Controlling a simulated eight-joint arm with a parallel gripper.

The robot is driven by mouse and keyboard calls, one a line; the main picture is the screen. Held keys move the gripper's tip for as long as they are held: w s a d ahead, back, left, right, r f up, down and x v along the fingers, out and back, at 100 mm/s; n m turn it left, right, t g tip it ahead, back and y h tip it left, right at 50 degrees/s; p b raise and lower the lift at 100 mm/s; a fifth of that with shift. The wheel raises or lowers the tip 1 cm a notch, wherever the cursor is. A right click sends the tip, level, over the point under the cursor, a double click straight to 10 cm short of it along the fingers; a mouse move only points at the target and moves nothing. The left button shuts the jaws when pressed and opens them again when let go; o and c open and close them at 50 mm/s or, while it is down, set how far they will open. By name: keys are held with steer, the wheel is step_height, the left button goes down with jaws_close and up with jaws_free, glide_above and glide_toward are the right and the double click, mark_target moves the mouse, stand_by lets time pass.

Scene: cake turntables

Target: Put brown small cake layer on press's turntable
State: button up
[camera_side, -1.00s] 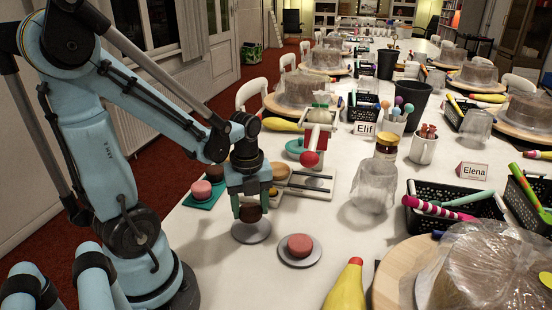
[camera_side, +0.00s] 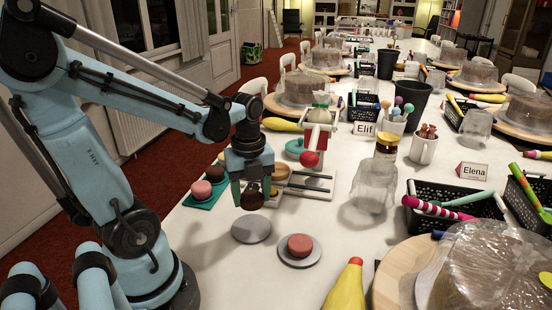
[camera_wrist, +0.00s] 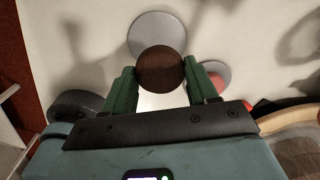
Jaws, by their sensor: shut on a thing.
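My gripper (camera_side: 252,192) is shut on the brown small cake layer (camera_side: 252,200) and holds it in the air above the table. In the wrist view the brown layer (camera_wrist: 160,66) sits between the two green fingers, over part of a grey disc (camera_wrist: 148,25). The press (camera_side: 317,140), with a red knob and a pale frame, stands behind and to the right of my gripper.
An empty grey disc (camera_side: 250,230) lies in front of my gripper. Another grey disc (camera_side: 285,255) beside it bears a pink layer (camera_side: 300,244). A teal tray (camera_side: 190,203) with cake layers is at the left.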

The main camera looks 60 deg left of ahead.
steer(key=w+d+r+n, duration=0.45)
steer(key=d+n, duration=0.35)
steer(key=n, duration=0.2)
steer(key=w+d+r+n, duration=0.45)
steer(key=d+n, duration=0.35)
steer(key=n, duration=0.2)
steer(key=s+d+f+m, duration=0.1)
steer(key=s+f, duration=0.2)
steer(key=s, duration=0.7)
steer(key=s+d+f+m, duration=0.1)
steer(key=s+f+m, duration=0.15)
steer(key=s, duration=0.75)
glide_above(242, 263)
steer(key=shift+n, duration=0.45)
step_height(242, 263, down, 7)
steer(key=shift+a+f, duration=0.1)
steer(key=shift+f, duration=2.05)
steer(key=shift+f, duration=0.15)
steer(key=o, duration=0.5)
